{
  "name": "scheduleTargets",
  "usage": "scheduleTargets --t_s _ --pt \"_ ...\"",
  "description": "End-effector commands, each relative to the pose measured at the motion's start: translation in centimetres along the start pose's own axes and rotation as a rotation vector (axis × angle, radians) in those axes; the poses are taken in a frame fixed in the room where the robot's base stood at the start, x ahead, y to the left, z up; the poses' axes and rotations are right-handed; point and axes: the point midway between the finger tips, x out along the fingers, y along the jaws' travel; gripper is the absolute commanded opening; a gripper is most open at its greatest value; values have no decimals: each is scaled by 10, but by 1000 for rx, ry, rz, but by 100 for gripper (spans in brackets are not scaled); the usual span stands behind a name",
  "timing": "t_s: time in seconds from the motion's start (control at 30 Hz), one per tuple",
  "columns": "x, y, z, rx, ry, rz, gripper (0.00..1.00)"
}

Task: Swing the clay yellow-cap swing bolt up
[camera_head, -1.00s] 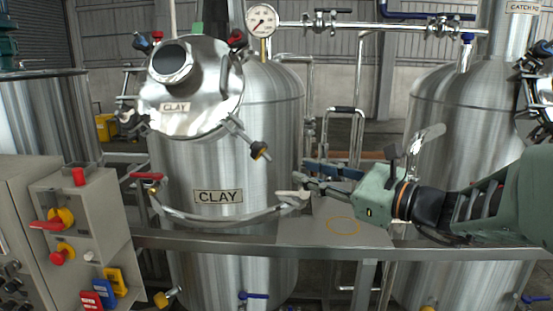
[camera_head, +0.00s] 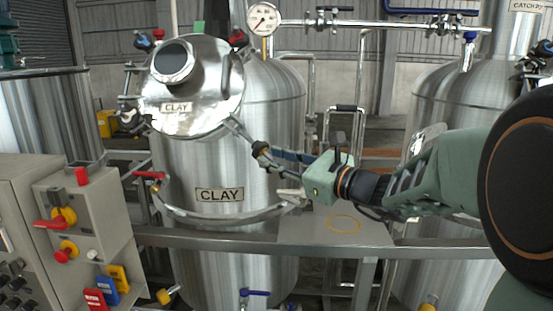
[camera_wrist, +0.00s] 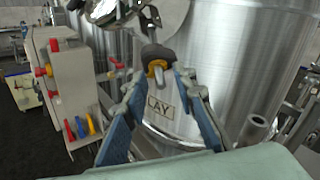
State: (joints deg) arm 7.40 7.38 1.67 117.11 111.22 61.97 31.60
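The yellow-cap swing bolt (camera_head: 261,149) hangs down and to the right from the lower right rim of the clay tank's round hatch (camera_head: 196,90). It has a dark knob with a yellow band. In the wrist view the bolt (camera_wrist: 157,64) lies centred between and just beyond the two blue-padded fingers. My gripper (camera_head: 272,160) points left at the bolt's knob, its fingertips close to it. In the wrist view my gripper (camera_wrist: 160,82) is open, with a wide gap between the fingers. Whether a finger touches the knob I cannot tell.
The clay tank (camera_head: 270,110) stands behind, with a curved rail (camera_head: 220,222) low across its front. A control box (camera_head: 85,215) with red and yellow switches stands at the left. A steel frame beam (camera_head: 210,240) crosses below. The catch tank (camera_head: 450,110) stands at the right.

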Motion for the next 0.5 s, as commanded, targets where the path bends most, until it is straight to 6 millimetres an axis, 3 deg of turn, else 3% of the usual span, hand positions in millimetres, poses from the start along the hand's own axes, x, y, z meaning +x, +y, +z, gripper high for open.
scheduleTargets --t_s 0.13,0.37,0.5 --pt "0 0 0 0 0 0 24" --pt "0 0 0 0 0 0 0" --pt "0 0 0 0 0 0 0"
